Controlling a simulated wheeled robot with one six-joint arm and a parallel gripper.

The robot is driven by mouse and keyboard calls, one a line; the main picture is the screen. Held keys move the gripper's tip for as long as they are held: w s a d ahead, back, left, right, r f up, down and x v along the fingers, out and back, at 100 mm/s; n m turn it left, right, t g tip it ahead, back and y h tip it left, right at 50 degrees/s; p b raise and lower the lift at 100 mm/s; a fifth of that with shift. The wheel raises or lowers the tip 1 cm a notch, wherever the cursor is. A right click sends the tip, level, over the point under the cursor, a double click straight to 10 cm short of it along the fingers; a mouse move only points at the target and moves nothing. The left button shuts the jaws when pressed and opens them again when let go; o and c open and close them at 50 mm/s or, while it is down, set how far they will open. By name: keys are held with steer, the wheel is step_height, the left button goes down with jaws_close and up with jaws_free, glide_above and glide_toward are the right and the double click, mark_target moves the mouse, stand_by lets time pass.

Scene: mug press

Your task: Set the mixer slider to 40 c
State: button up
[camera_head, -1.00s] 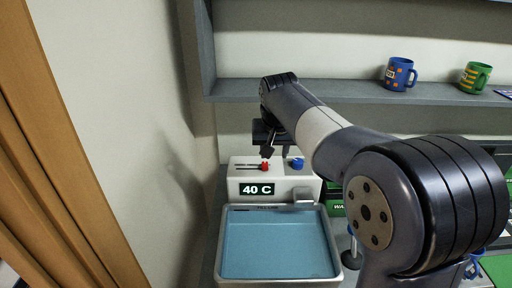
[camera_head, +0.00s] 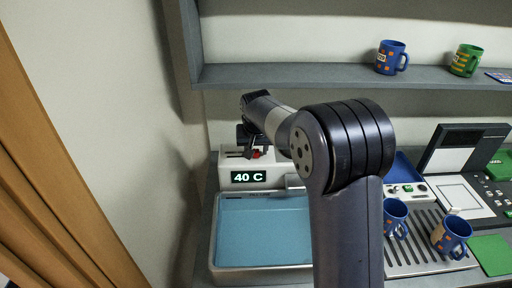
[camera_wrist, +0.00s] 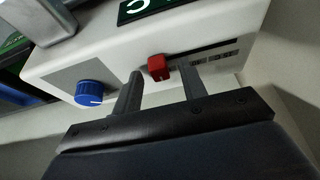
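The white mixer box (camera_head: 228,180) stands behind the basin, and its display (camera_head: 248,177) reads 40 C. Its red slider knob (camera_head: 256,155) sits in a dark slot on the top face and also shows in the wrist view (camera_wrist: 158,67). My gripper (camera_wrist: 160,72) is open, with one finger on each side of the red knob and a visible gap on both sides. My gripper (camera_head: 254,151) partly covers the knob in the head view. A blue round knob (camera_wrist: 90,93) is beside the slider in the wrist view; my arm hides it in the head view.
A blue-floored basin (camera_head: 260,232) lies in front of the mixer. Two blue mugs (camera_head: 395,216) (camera_head: 451,234) stand on a slatted rack to the right. A shelf (camera_head: 300,76) above holds a blue mug (camera_head: 391,57) and a green mug (camera_head: 466,60).

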steer(key=shift+c, duration=0.6)
jaws_close()
